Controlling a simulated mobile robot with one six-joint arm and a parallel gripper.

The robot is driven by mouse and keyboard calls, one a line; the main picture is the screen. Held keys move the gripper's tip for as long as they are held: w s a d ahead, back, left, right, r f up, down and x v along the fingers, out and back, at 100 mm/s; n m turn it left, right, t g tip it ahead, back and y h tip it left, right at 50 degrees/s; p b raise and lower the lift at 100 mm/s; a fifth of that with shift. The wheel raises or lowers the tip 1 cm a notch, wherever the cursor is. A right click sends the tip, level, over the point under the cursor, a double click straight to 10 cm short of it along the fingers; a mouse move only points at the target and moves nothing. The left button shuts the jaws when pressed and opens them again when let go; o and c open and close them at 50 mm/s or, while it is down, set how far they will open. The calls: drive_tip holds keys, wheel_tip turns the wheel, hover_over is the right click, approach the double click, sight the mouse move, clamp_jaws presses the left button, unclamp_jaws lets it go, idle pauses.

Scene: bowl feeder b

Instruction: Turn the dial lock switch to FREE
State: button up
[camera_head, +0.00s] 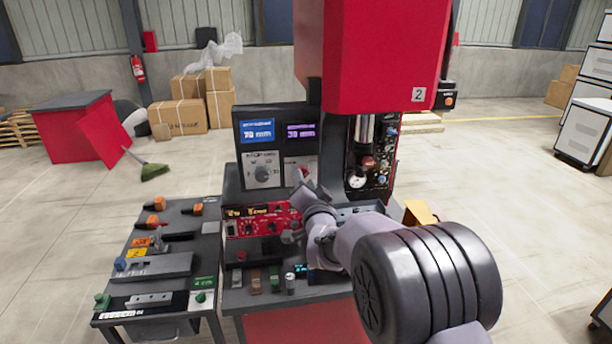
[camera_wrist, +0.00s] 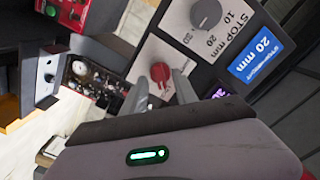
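A red knob (camera_wrist: 160,73) sits on a white plate, apparently the dial lock switch; its label is not readable. In the wrist view it shows between the two fingers of my open gripper (camera_wrist: 158,88). I cannot tell whether the fingers touch it. A larger grey dial (camera_wrist: 206,13) with "STOP mm" and numbers around it is on the neighbouring white plate; it also shows in the head view (camera_head: 262,172). In the head view my gripper (camera_head: 304,182) is at the right part of this panel, and my arm hides some of the machine below.
Two lit displays (camera_head: 258,131) stand above the dials. A red control panel (camera_head: 262,220) lies below, and a gauge cluster (camera_head: 372,165) is to the right. A side table (camera_head: 150,268) with parts stands left. The red machine head (camera_head: 370,55) overhangs behind.

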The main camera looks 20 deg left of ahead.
drive_tip(key=shift+w+a, duration=0.3)
drive_tip(key=shift+w, duration=0.15)
clamp_jaws()
drive_tip(key=shift+n+b, duration=8.1)
drive_tip(key=shift+n, duration=0.7)
